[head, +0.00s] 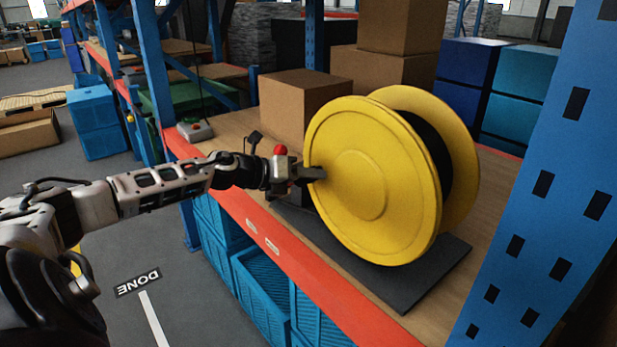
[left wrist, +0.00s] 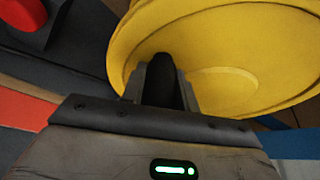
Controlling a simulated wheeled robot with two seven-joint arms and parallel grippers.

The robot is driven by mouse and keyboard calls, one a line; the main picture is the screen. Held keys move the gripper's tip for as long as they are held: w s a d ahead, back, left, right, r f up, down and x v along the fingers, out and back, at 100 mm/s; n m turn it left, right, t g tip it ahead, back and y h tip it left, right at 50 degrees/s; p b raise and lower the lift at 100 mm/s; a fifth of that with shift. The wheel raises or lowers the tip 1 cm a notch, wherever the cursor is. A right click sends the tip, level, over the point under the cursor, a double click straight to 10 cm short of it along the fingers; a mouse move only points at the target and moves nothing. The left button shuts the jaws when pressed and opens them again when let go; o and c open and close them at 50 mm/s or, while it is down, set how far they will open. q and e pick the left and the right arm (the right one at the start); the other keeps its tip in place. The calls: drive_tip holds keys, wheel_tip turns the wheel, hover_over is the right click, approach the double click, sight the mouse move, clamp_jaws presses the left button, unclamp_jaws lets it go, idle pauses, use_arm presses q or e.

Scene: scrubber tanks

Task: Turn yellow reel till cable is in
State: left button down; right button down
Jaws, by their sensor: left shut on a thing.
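The yellow reel (head: 375,165) stands upright on a dark base plate (head: 425,285) on the shelf. Black cable (head: 432,150) shows between its two flanges; I see no loose cable end. My left gripper (head: 316,174) is at the left edge of the reel's near flange. In the left wrist view its fingers are shut on a black handle (left wrist: 164,82) in front of the yellow reel (left wrist: 225,50). The handle is mostly hidden by the gripper in the head view. My right gripper is not in view.
A red ball knob (head: 280,150) shows beside my left gripper. Cardboard boxes (head: 300,100) stand behind the reel, and a blue rack post (head: 535,180) rises at right. A grey box with a red button (head: 195,130) sits on the shelf at left. The orange shelf edge (head: 290,260) runs in front.

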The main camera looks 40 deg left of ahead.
use_arm(q)
drive_tip(key=c, duration=1.1)
unclamp_jaws()
drive_tip(key=shift+w+a+r, duration=0.1)
drive_tip(key=shift+a+r, duration=0.05)
drive_tip(key=shift+r, duration=0.2)
drive_tip(key=shift+f, duration=0.1)
drive_tip(key=shift+f, duration=0.1)
